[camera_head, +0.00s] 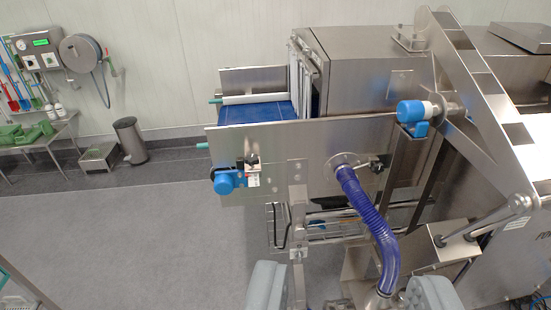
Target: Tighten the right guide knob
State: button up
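A small dark knob (252,159) sits on the near steel side plate (310,140) of the conveyor, just above a blue sensor or motor unit (229,182). A second dark handle-like fitting (382,161) is farther right, beside the round flange of a purple hose. I cannot tell which of these is the right guide knob, or how tight either is. My gripper (350,292) shows at the bottom edge, its two grey fingers wide apart. It is open, and neither finger touches a knob; the hose's lower end shows between the fingers.
The purple hose (370,215) curves down in front of the plate. A blue-capped cylinder (413,112) and a slanted steel arm (480,100) stand at right. A wire basket (335,228) hangs below. The floor (150,230) at left is clear; a bin (130,140) stands by the wall.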

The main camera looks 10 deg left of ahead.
aim_at(253, 160)
jog(key=i, duration=1)
jog(key=z, duration=0.05)
